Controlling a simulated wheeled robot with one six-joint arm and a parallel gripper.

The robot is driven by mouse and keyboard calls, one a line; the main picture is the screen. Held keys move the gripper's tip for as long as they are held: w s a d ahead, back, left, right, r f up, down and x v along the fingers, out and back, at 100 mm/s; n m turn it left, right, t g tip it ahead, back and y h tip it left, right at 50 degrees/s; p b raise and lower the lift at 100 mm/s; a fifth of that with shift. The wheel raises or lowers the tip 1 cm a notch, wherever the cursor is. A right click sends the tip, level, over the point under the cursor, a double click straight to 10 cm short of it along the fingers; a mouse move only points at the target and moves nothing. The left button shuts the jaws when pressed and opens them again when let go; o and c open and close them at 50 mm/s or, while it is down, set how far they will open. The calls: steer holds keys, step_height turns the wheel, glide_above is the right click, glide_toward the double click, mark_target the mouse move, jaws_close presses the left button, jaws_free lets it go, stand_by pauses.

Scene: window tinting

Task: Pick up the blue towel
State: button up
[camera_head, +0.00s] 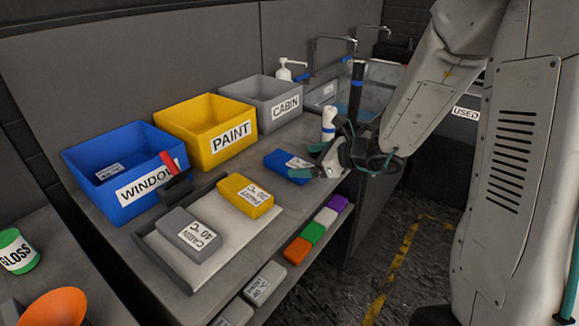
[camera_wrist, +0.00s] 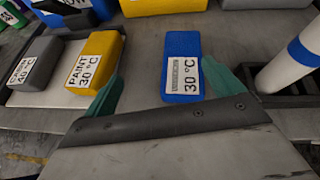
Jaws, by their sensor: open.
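The blue towel (camera_head: 287,166) is a folded block with a white label, lying on the grey counter behind the yellow towel. In the wrist view the blue towel (camera_wrist: 181,68) lies ahead, between the two green fingertips and nearer the right one; its label reads 30 °C. My gripper (camera_head: 312,161) is at the right end of the towel in the head view. It also shows in the wrist view (camera_wrist: 160,88), with its fingers spread wide and nothing held. I cannot tell whether the right finger touches the towel.
A yellow PAINT towel (camera_head: 245,196) and a grey CABIN towel (camera_head: 189,233) lie on a tray (camera_head: 163,262). Blue WINDOW (camera_head: 85,158), yellow PAINT (camera_head: 190,123) and grey CABIN (camera_head: 252,95) bins line the back. A white cylinder (camera_wrist: 290,58) stands close right of my gripper.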

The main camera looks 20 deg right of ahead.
mark_target(292, 161)
steer(key=shift+w+d+f+m+t+h, duration=0.2)
steer(key=shift+w+d+f+m, duration=0.25)
steer(key=shift+f+m, duration=0.1)
steer(key=shift+w+d+f+m+t+h, duration=0.2)
steer(key=shift+w+d+f+m, duration=0.1)
steer(key=shift+d+f+m, duration=0.2)
steer(key=shift+x, duration=0.95)
steer(key=x, duration=0.5)
steer(key=shift+w+f, duration=0.1)
steer(key=shift+w, duration=0.45)
steer(key=c, duration=1.2)
